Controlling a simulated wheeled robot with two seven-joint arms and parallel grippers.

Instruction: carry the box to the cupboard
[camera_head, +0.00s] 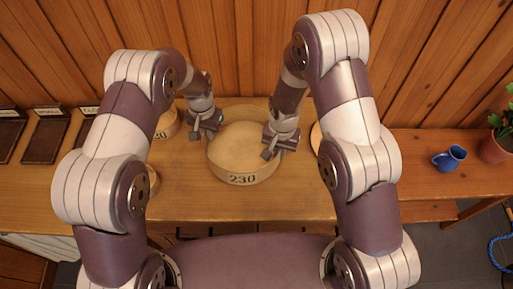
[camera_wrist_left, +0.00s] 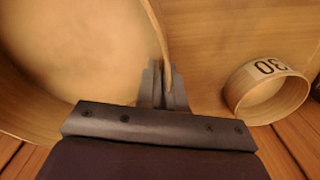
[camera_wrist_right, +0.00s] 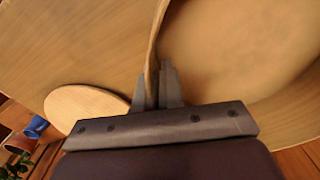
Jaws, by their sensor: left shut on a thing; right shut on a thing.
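The box is a round, open, pale wooden one marked 230 (camera_head: 240,165), in the middle of the head view over the wooden bench. It looks empty. My left gripper (camera_head: 208,126) is shut on the left part of its rim; in the left wrist view the thin wall of the box (camera_wrist_left: 154,30) runs between the fingers. My right gripper (camera_head: 277,141) is shut on the right part of the rim, and the right wrist view shows the wall (camera_wrist_right: 153,50) between those fingers. I cannot tell whether the box touches the bench. No cupboard is clearly seen.
A smaller round box (camera_wrist_left: 266,95) stands left of the box, partly behind my left arm. A pale round disc (camera_wrist_right: 85,104) lies on the right. Labelled dark trays (camera_head: 45,138) are at far left, a blue mug (camera_head: 449,158) and potted plant (camera_head: 497,147) at right. A plank wall stands behind.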

